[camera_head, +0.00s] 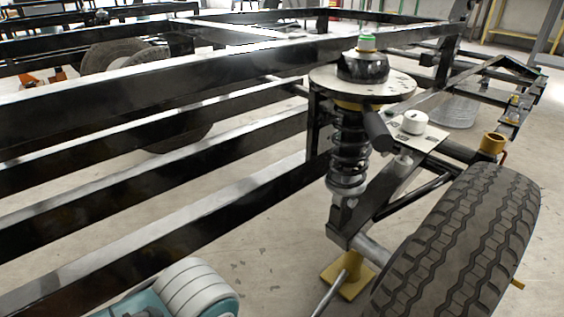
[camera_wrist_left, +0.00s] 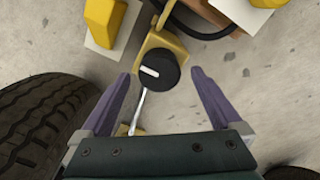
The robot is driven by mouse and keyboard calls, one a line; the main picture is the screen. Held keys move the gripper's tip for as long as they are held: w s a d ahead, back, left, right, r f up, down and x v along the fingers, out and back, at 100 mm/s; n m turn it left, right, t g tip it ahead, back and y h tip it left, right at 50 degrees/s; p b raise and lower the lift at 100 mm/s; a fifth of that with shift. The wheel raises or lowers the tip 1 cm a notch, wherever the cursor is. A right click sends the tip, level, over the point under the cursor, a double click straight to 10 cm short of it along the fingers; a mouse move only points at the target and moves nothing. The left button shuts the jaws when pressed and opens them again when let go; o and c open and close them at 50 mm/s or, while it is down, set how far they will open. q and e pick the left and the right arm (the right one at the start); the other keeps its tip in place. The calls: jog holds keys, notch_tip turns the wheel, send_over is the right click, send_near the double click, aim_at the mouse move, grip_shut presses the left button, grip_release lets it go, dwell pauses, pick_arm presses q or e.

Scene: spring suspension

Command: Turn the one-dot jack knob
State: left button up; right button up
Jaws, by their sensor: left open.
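In the left wrist view a round black knob (camera_wrist_left: 158,70) with a short white bar mark sits on a yellow bracket (camera_wrist_left: 165,42). A silver rod (camera_wrist_left: 137,108) runs down from beside it. I cannot make out any dot on the knob. My left gripper (camera_wrist_left: 161,76) is open, its two purple fingers apart, with the knob appearing between their tips; contact is not visible. In the head view a yellow jack-like base (camera_head: 348,275) with a silver rod stands on the floor under the suspension; no black knob shows on it. My right gripper is in neither view.
A large tyre (camera_head: 460,250) stands close on the right; a tyre (camera_wrist_left: 42,120) also fills the left of the wrist view. Black frame rails (camera_head: 150,165) cross the left side. A coil spring strut (camera_head: 350,150) rises above the yellow base. Bare floor (camera_head: 270,260) lies left of it.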

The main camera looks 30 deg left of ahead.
pick_arm(q)
notch_tip(320, 180, down, 3)
jog(key=shift+f+b, duration=0.1)
jog(key=shift+b, duration=0.75)
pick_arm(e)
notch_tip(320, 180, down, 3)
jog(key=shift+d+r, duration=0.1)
pick_arm(q)
jog(key=c, duration=1.4)
